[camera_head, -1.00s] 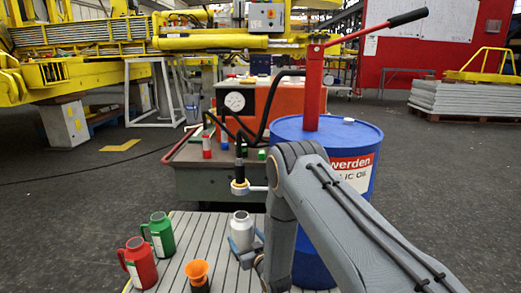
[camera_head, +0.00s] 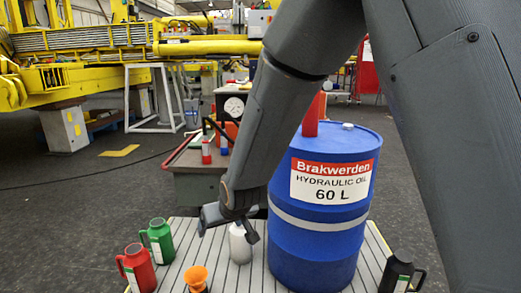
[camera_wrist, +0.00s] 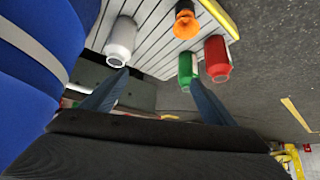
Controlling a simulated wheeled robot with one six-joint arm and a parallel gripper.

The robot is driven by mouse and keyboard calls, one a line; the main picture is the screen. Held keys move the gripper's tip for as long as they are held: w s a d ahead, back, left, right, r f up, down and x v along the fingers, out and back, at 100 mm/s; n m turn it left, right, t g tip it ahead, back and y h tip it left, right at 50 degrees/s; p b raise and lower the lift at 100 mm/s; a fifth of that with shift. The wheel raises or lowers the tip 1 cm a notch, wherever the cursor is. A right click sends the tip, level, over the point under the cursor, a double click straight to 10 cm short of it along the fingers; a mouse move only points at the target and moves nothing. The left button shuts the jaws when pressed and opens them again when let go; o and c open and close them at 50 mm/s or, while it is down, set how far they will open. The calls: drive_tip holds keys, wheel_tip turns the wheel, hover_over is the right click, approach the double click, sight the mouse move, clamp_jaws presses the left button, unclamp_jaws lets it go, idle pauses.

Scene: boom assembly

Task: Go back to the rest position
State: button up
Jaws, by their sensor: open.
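My gripper (camera_head: 228,233) hangs from my arm left of the blue oil drum, open and empty. In the head view it overlaps the top of a white container (camera_head: 240,247) standing on the slatted platform. In the wrist view the gap between the fingers (camera_wrist: 159,80) is empty; the white container (camera_wrist: 122,40) lies beyond the left finger's tip. A green jug (camera_head: 160,241), a red jug (camera_head: 140,269) and an orange funnel (camera_head: 197,276) stand to the left on the platform.
The blue drum (camera_head: 322,235) stands close right of my gripper. A black jug (camera_head: 399,271) is at the platform's right front. A hydraulic unit (camera_head: 196,172) stands behind, with yellow machinery (camera_head: 90,78) further back. The grey floor on the left is mostly clear.

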drive_tip(key=s+d+r+g+h, duration=0.1)
drive_tip(key=s+d+r+g, duration=0.15)
drive_tip(key=s, duration=0.85)
drive_tip(key=s+d+r+n+g, duration=0.15)
drive_tip(key=s+d+r, duration=0.25)
drive_tip(key=s, duration=0.7)
drive_tip(key=s+d+r+m+g+h, duration=0.1)
drive_tip(key=s+d+r+g, duration=0.2)
drive_tip(key=s, duration=0.7)
drive_tip(key=d+r+m+p, duration=0.2)
drive_tip(key=d+r+p, duration=0.5)
drive_tip(key=p, duration=0.5)
drive_tip(key=d+r+m+h+p, duration=0.1)
drive_tip(key=d+r+m+p, duration=0.1)
drive_tip(key=d+r+p, duration=0.5)
drive_tip(key=d+r+m+p, duration=0.2)
drive_tip(key=d+r+p, duration=0.4)
drive_tip(key=r+p, duration=0.8)
drive_tip(key=p, duration=0.4)
drive_tip(key=shift+s+d+r+h, duration=0.15)
drive_tip(key=shift+s+d+h, duration=0.15)
drive_tip(key=shift+d+h, duration=0.1)
